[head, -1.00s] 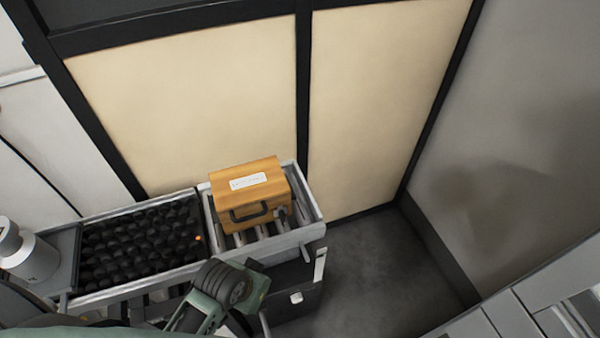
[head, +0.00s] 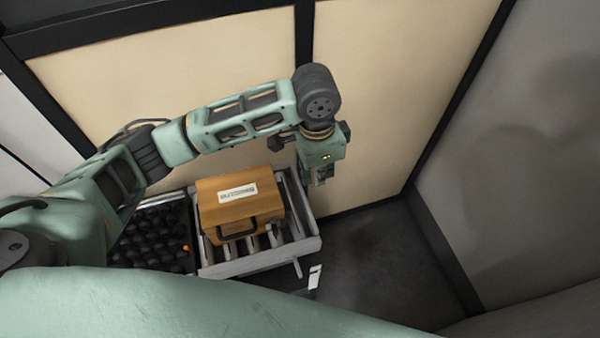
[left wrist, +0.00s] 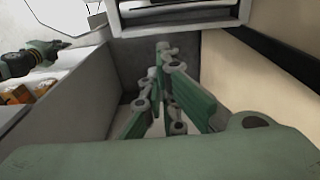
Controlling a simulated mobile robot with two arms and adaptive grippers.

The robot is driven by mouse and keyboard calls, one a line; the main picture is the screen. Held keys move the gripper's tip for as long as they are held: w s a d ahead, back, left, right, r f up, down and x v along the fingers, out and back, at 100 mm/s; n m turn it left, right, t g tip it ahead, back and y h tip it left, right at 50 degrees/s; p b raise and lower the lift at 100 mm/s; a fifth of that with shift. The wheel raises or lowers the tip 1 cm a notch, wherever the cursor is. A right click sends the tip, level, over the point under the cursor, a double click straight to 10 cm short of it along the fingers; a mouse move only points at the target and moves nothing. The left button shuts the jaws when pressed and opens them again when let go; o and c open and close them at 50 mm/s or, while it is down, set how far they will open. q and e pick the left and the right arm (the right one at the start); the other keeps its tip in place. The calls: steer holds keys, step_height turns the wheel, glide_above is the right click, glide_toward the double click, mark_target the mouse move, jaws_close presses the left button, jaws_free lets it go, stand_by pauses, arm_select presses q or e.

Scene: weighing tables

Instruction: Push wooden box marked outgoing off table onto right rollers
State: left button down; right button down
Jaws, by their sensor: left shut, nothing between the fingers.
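The wooden box (head: 240,207), orange-brown with a white label (head: 238,193) and a dark front handle, sits upright on the right rollers (head: 291,237). It stands toward their left end, beside the black ball table (head: 155,238); the label is too small to read. My left gripper (head: 321,180) points down at the right end of the rollers, right of the box and apart from it. It is shut and empty; its green-and-grey fingers fill the middle of the left wrist view (left wrist: 165,92).
Cream wall panels (head: 400,90) stand close behind the rollers. Dark open floor (head: 365,260) lies to their right, bounded by a grey wall (head: 530,150). My left arm crosses above the table and hides part of it.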

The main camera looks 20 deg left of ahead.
arm_select(q)
steer(key=shift+y, duration=0.4)
steer(key=a+f, duration=0.2)
steer(key=a+f+p, duration=0.1)
steer(key=f, duration=0.2)
steer(key=a+f+p, duration=0.1)
steer(key=a+f, duration=0.1)
steer(key=shift+s+a+f, duration=0.3)
steer(key=shift+a+f, duration=0.05)
steer(key=shift+f, duration=0.05)
arm_select(e)
step_height(320, 180, up, 2)
steer(key=shift+w+a+r, duration=0.1)
steer(key=shift+w+a, duration=0.05)
arm_select(q)
steer(key=shift+d, duration=0.1)
steer(key=shift+w, duration=0.1)
